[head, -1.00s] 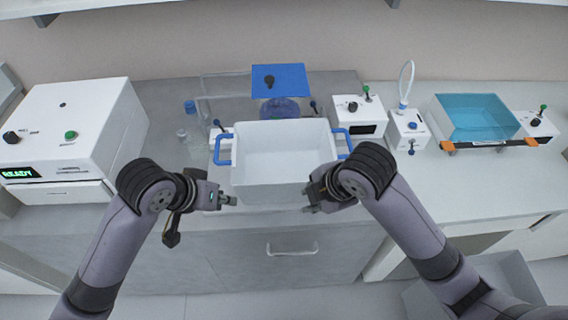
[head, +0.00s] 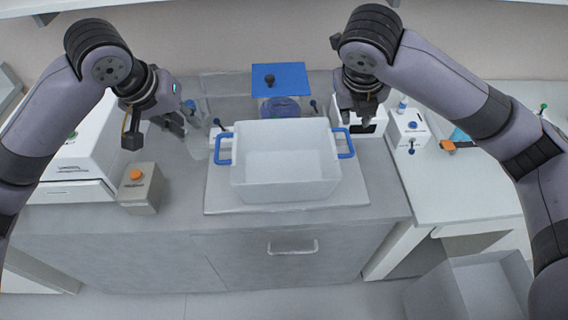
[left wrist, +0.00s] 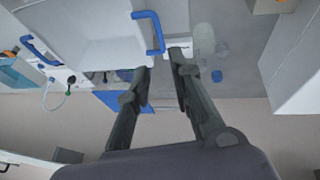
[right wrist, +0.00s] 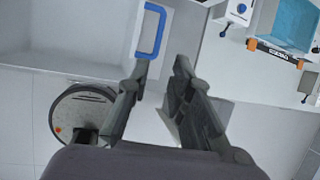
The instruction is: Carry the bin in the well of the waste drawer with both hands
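A white open bin (head: 285,165) with a blue handle at each end stands upright on a pale slab (head: 225,208) on the counter. It looks empty. My left gripper (head: 180,125) is open and empty, behind and left of the left handle (head: 223,149); that handle shows close to its fingertips in the left wrist view (left wrist: 157,32). My right gripper (head: 364,118) is open and empty, behind and right of the right handle (head: 345,142), which also shows in the right wrist view (right wrist: 153,32). Below the counter is a closed front with a handle (head: 292,247); I cannot tell whether it is the waste drawer.
A box with an orange button (head: 140,188) stands left of the bin. A blue-topped stand (head: 279,80) is behind it. White devices (head: 405,130) stand to the right. A grey open container (head: 475,290) is low at the right. The counter's front strip is clear.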

